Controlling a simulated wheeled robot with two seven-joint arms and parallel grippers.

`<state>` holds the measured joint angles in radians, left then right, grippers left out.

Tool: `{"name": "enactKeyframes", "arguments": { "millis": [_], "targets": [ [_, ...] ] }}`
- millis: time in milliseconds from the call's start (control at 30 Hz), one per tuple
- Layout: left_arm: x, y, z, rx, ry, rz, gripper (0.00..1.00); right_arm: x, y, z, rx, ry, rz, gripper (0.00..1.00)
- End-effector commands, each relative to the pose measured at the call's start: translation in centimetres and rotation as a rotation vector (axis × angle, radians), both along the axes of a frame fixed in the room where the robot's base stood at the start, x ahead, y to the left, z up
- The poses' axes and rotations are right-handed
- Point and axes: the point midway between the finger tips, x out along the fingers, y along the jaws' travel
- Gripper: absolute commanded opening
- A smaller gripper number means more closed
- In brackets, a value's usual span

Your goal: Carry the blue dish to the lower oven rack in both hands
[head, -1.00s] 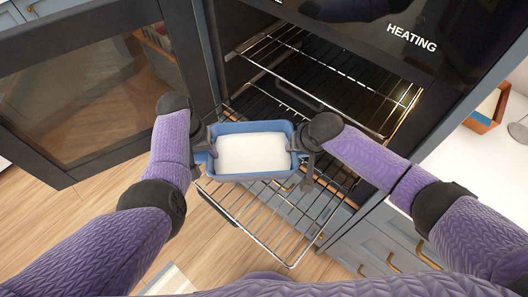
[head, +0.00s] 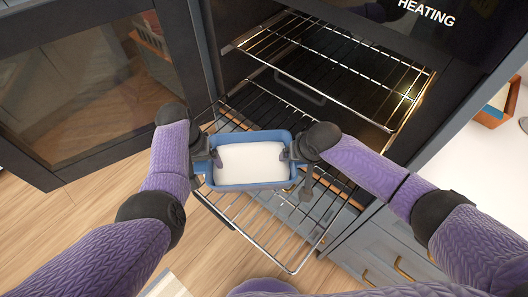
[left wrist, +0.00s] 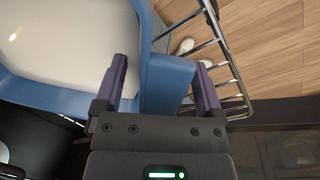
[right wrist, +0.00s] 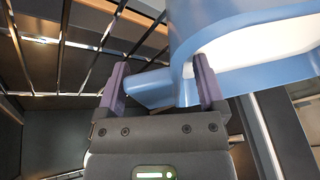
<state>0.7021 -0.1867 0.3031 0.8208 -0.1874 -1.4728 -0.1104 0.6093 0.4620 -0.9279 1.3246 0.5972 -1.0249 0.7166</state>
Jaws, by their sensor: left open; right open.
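The blue dish (head: 250,185), with white contents, is over the pulled-out lower oven rack (head: 285,262). In the head view I cannot tell for sure whether it rests on the wires. My left gripper (head: 210,163) is at the dish's left end. In the left wrist view its open fingers (left wrist: 160,85) stand on either side of the blue handle (left wrist: 168,84). My right gripper (head: 294,158) is at the right end. In the right wrist view its open fingers (right wrist: 160,85) straddle the other handle (right wrist: 150,88), with a gap showing on the left side.
The upper oven rack (head: 340,65) sits inside the lit oven above the lower one. The open oven door (head: 90,90) stands at the left. Blue drawers (head: 370,250) are below right. An orange-brown box (head: 495,108) sits on the white counter at right.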

Motion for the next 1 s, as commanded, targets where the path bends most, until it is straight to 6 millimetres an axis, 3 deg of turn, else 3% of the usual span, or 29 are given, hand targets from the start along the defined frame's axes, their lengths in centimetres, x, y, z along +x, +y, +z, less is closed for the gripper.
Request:
{"name": "enactKeyframes", "arguments": {
  "millis": [167, 400, 567, 667, 1000],
  "targets": [
    [0.1, 0.2, 1.0, 0.002, -0.003, 0.001, 0.88, 0.0, -0.1, 0.0, -0.002, 0.0, -0.001, 0.89],
    [0.3, 0.9, 5.9, 0.001, -0.004, 0.001, 0.88, 0.0, -0.1, 0.0, -0.002, 0.0, -0.001, 0.89],
    [0.2, 1.1, 7.4, 0.0, 0.0, -0.001, 0.88, -0.1, -0.2, 0.4, -0.002, 0.0, -0.002, 0.89],
    [0.2, 1.1, 7.4, 0.0, 0.001, -0.001, 0.88, -0.7, -0.4, 1.9, 0.0, -0.002, 0.001, 0.89],
    [0.2, 1.1, 7.4, 0.0, 0.001, 0.0, 0.88, -3.8, -1.5, 9.8, -0.002, -0.001, -0.002, 0.89]
  ]
}}
